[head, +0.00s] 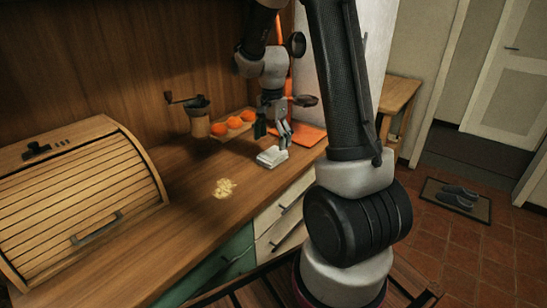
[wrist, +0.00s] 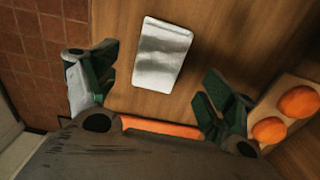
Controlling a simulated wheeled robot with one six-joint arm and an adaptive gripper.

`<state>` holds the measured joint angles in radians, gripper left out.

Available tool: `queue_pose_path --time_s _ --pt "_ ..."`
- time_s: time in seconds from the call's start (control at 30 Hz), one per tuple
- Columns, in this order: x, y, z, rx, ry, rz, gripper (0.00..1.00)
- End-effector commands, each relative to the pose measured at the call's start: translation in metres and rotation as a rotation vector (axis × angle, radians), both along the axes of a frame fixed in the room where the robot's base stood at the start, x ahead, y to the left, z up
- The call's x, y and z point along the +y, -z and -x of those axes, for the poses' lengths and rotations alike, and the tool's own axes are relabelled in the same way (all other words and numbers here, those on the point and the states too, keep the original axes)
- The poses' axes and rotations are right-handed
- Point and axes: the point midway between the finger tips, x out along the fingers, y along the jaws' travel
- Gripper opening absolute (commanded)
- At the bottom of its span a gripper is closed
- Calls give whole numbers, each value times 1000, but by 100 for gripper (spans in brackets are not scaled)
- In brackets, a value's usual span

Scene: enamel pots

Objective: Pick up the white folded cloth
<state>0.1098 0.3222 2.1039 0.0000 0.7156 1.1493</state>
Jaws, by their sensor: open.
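The white folded cloth (head: 271,157) lies flat on the wooden counter near its front edge. In the wrist view the cloth (wrist: 162,53) is a pale rectangle ahead of the fingers, untouched. My gripper (head: 272,133) is just above and behind the cloth in the head view. In the wrist view my gripper (wrist: 158,98) has its two green-and-grey fingers wide apart, with nothing between them. The cloth is fully visible in the wrist view.
Oranges (head: 234,122) sit on a wooden board beside my gripper. An orange board (head: 308,136) lies to the right. A coffee grinder (head: 198,118) stands behind. A roll-top bread box (head: 85,205) fills the left.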

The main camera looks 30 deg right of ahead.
Motion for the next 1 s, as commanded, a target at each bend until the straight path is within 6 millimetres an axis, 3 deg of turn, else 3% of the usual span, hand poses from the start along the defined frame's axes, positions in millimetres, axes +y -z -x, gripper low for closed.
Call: queue_pose_path --time_s 0.3,0.57,0.6,0.87,1.0 --pt "-1 46 2 2 -1 0 83" --pt "-1 51 2 0 -2 0 83" --pt "-1 51 2 0 -2 0 81" --pt "-1 51 2 0 -2 0 34" --pt "-1 51 2 0 -2 0 34"
